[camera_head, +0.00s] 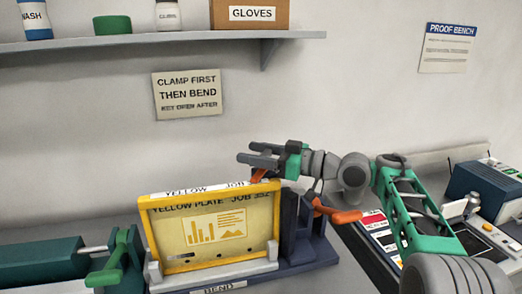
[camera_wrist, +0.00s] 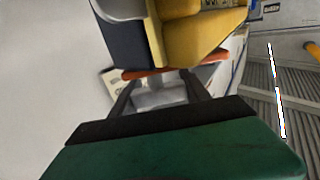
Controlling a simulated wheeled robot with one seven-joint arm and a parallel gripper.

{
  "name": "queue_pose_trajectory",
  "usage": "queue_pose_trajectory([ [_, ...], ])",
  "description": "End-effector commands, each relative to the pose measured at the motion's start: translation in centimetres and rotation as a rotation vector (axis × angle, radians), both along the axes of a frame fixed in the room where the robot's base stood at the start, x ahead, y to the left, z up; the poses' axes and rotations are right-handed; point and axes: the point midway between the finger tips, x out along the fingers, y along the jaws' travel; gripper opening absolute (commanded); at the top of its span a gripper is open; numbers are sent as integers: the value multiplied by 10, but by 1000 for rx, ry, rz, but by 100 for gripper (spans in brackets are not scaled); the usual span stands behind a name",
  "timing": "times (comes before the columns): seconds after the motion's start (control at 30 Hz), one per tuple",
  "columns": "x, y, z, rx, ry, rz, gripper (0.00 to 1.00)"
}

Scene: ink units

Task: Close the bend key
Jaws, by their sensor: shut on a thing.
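My gripper (camera_head: 258,159) is above the top right corner of the bend unit, its fingers pointing left. It is shut on an orange bar, which crosses at the fingertips in the wrist view (camera_wrist: 150,73). An orange piece (camera_head: 259,175) also shows just under the fingers in the head view. No label on it reads as the bend key. The bend unit (camera_head: 222,288) has a "BEND" label at its front. A yellow plate (camera_head: 185,258) in a yellow frame (camera_head: 147,228) stands upright on it. The exact grip contact is partly hidden.
A teal clamp-like device (camera_head: 45,262) stands at left. A second orange lever (camera_head: 338,214) is below my wrist. A panel and a blue box (camera_head: 482,184) lie at right. A shelf (camera_head: 150,46) is above; a wall sign (camera_head: 187,95) reads "clamp first then bend".

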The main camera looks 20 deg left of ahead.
Motion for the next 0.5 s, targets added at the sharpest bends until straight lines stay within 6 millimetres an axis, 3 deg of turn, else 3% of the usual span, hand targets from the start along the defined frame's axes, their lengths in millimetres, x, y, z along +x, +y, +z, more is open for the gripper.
queue_pose_trajectory([
  [0.2, 0, 0, 1, 3, 2, 0, 0],
  [0.23, 0, 0, 1, 3, 2, -1, 57],
  [0.5, 2, -3, 1, 2, 1, -6, 76],
])
